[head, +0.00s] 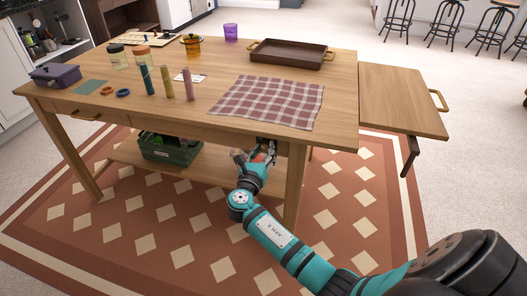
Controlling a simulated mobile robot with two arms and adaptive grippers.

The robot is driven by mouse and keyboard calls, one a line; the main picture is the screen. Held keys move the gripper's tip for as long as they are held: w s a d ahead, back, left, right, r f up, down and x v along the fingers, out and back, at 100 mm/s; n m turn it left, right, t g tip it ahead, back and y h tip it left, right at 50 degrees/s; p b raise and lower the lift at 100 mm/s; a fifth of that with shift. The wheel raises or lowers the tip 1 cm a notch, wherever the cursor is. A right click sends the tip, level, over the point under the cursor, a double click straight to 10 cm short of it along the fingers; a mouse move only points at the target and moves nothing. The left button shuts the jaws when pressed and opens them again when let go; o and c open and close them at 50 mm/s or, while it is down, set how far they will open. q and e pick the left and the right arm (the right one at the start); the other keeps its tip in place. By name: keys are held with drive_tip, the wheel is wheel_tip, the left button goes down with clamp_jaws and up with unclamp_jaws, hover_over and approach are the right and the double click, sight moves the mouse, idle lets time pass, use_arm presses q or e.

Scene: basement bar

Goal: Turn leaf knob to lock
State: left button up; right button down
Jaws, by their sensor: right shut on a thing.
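A dark support arm (410,157) hangs below the leaf. My right gripper (262,150) is just under the table's front edge, left of the front right leg. It is shut on a small part there, which looks to be the leaf knob. The fingers and shadow mostly hide this part, so how far it is turned cannot be told. My left gripper is not in view.
A checkered cloth (266,101), a brown tray (291,54), jars and several small items are on the tabletop. A green crate (170,147) stands on the lower shelf. The patterned rug (150,228) in front is clear. Bar stools (450,22) stand far back.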

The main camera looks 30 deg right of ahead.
drive_tip(key=shift+m, duration=1)
drive_tip(key=shift+f+m, duration=0.1)
drive_tip(key=shift+m, duration=0.8)
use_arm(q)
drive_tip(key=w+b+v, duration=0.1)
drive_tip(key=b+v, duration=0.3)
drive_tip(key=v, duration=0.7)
use_arm(e)
drive_tip(key=m, duration=0.8)
drive_tip(key=shift+f, duration=0.15)
drive_tip(key=m+b, duration=0.1)
drive_tip(key=m, duration=0.1)
drive_tip(key=shift+a+m, duration=0.1)
drive_tip(key=shift+m, duration=0.3)
drive_tip(key=shift+m+b, duration=1.1)
drive_tip(key=shift+m, duration=0.4)
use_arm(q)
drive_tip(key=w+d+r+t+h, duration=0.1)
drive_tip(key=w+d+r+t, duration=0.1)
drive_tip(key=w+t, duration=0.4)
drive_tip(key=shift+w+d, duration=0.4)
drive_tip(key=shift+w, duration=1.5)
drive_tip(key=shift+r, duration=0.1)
